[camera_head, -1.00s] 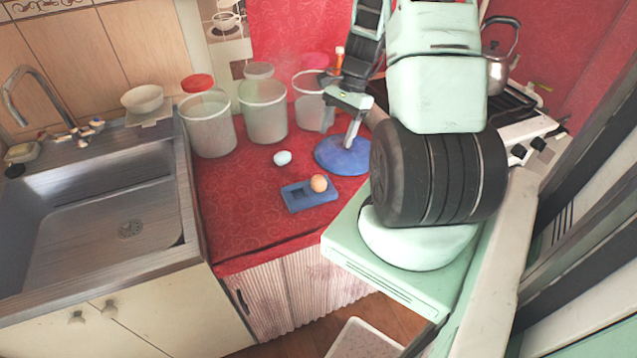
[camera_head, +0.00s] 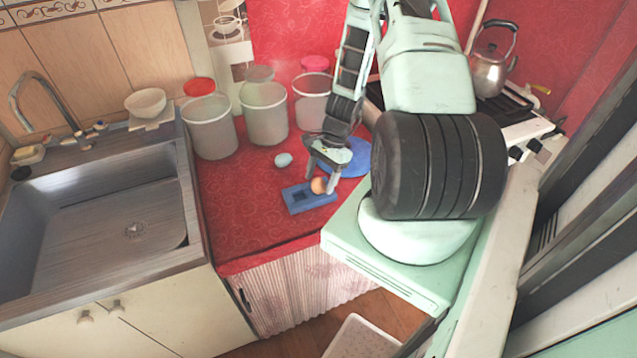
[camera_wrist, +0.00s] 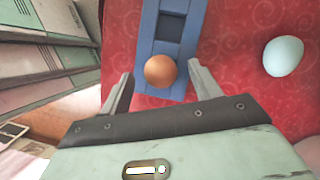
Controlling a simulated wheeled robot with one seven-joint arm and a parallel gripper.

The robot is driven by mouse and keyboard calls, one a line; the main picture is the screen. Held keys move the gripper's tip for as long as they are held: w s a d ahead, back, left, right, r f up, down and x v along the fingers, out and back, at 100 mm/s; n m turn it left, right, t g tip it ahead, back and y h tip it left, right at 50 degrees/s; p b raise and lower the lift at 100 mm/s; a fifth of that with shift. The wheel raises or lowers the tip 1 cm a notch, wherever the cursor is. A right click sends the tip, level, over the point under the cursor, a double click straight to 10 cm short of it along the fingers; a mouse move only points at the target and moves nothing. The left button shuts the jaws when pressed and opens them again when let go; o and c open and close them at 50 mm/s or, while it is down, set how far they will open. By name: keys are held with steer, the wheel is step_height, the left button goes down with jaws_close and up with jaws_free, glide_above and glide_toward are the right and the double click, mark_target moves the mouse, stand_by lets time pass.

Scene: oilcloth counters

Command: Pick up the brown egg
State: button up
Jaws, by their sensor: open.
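The brown egg (camera_head: 318,186) sits at the right end of a small blue holder (camera_head: 300,199) on the red counter. In the wrist view the brown egg (camera_wrist: 160,71) lies between and just ahead of my fingertips, with the blue holder (camera_wrist: 147,38) under it. My gripper (camera_head: 325,174) is open, its fingers pointing down, one on either side of the egg. In the wrist view my gripper (camera_wrist: 158,82) shows both fingers spread apart, with no clear contact on the egg. A pale blue egg (camera_head: 283,160) lies on the counter behind the holder and shows at right in the wrist view (camera_wrist: 283,56).
A blue round plate (camera_head: 352,160) lies behind my gripper. Several translucent canisters (camera_head: 264,112) stand at the back of the counter. A sink (camera_head: 110,210) is at left, and a kettle (camera_head: 490,72) sits on the stove at right. The counter's front left is clear.

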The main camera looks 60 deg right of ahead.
steer(key=shift+a+f, duration=0.15)
steer(key=shift+f, duration=0.25)
steer(key=c, duration=0.7)
steer(key=shift+r, duration=0.2)
